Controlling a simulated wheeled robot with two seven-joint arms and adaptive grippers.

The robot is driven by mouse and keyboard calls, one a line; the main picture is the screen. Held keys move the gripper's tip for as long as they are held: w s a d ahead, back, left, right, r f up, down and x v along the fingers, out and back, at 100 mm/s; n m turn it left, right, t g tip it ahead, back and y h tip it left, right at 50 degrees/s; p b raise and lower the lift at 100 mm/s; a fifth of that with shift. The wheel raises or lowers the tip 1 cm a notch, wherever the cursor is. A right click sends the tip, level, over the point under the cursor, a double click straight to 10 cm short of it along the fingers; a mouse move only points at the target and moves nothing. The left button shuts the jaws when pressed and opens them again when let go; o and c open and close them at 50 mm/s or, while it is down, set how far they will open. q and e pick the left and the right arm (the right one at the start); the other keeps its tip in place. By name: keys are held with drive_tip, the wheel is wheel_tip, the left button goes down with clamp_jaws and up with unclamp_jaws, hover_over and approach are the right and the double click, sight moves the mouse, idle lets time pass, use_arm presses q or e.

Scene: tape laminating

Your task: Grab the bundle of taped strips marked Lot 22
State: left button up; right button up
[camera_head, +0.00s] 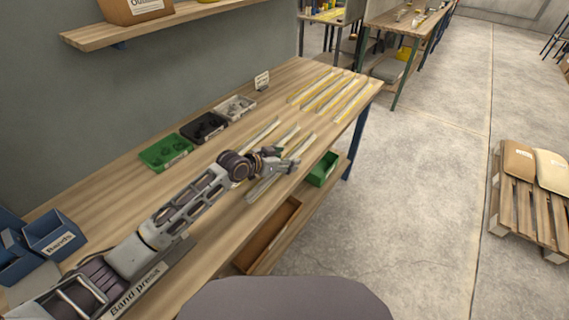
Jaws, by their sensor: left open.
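My left gripper (289,158) reaches in from the left over the wooden workbench (215,185). It is open, and its fingers are above or close beside pale strips; I cannot tell if they touch. One pale strip bundle (262,185) lies partly hidden under the gripper. Other pale strips (262,132) lie just behind it. Several yellowish strips (328,92) lie side by side at the bench's far right end. No Lot 22 marking is readable on any strip. A small white card (262,80) stands at the back edge, its text too small to read. My right gripper is not in view.
Green (166,152), black (204,128) and grey (236,108) trays line the wall side. Blue bins (52,236) stand at the near left. A wall shelf (150,30) hangs above. A lower shelf holds a green bin (323,169). Floor on the right is open beside a pallet (530,228).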

use_arm(q)
drive_tip(key=shift+c, duration=0.5)
drive_tip(key=c, duration=1.3)
drive_tip(key=shift+r, duration=5.1)
clamp_jaws()
